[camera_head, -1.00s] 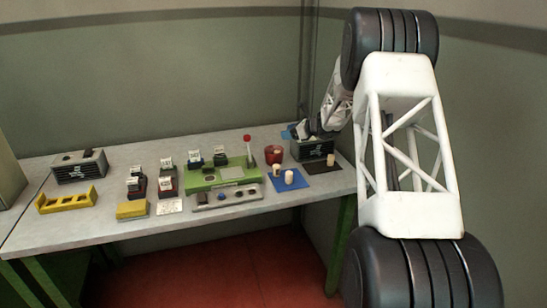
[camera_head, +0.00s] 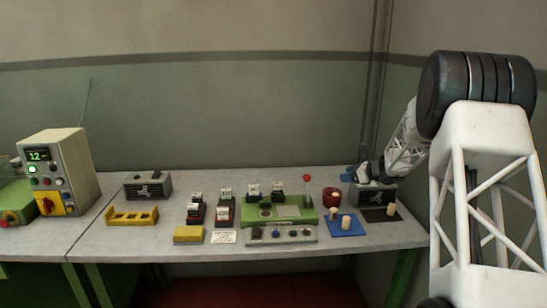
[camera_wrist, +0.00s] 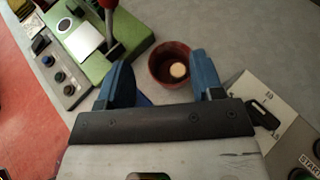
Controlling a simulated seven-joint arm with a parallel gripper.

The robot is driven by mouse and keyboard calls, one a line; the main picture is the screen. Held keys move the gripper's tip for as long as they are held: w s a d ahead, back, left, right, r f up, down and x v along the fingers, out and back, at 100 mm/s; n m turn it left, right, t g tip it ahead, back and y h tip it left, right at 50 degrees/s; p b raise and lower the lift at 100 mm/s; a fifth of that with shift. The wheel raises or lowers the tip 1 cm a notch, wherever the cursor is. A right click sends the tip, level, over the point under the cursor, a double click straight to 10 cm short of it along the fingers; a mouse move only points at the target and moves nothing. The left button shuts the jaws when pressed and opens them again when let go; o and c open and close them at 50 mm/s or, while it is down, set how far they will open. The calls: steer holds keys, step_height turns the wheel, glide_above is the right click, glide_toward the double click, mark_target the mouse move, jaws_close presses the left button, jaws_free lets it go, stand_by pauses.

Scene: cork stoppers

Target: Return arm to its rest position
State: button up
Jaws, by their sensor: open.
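My gripper (camera_head: 361,173) hangs above the back right of the table, beside a dark box. In the wrist view its two blue fingers (camera_wrist: 161,72) are spread apart with nothing held between them. A red cup (camera_head: 331,197) stands on the table near it, with a pale cork stopper (camera_wrist: 179,70) inside. The red cup (camera_wrist: 156,62) shows beyond and between the fingers in the wrist view. Two pale stoppers (camera_head: 346,221) stand on a blue mat (camera_head: 338,231). Another pale stopper (camera_head: 391,209) stands on a dark mat (camera_head: 376,216).
A green device (camera_head: 260,213) with a red-topped lever (camera_head: 307,184) stands mid-table. A yellow rack (camera_head: 131,216), another dark box (camera_head: 147,187) and a control cabinet (camera_head: 70,165) are left. Free space lies above the table.

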steer(key=s+a+r+n+g+h, duration=0.15)
steer(key=s+a+r+n, duration=0.35)
steer(key=s, duration=0.5)
steer(key=s+a+r+n+g+h, duration=0.1)
steer(key=s+a+r+n+g, duration=0.2)
steer(key=s+a, duration=0.55)
steer(key=s+a+r+n+g+h, duration=0.1)
steer(key=s+a+r+n, duration=0.35)
steer(key=s, duration=0.75)
steer(key=s+a+f+n+h, duration=0.1)
steer(key=s+n+h, duration=0.5)
steer(key=s, duration=2.9)
steer(key=f+n, duration=0.1)
steer(key=n, duration=0.6)
steer(key=shift+s+a+f+h, duration=0.15)
steer(key=shift+h, duration=0.2)
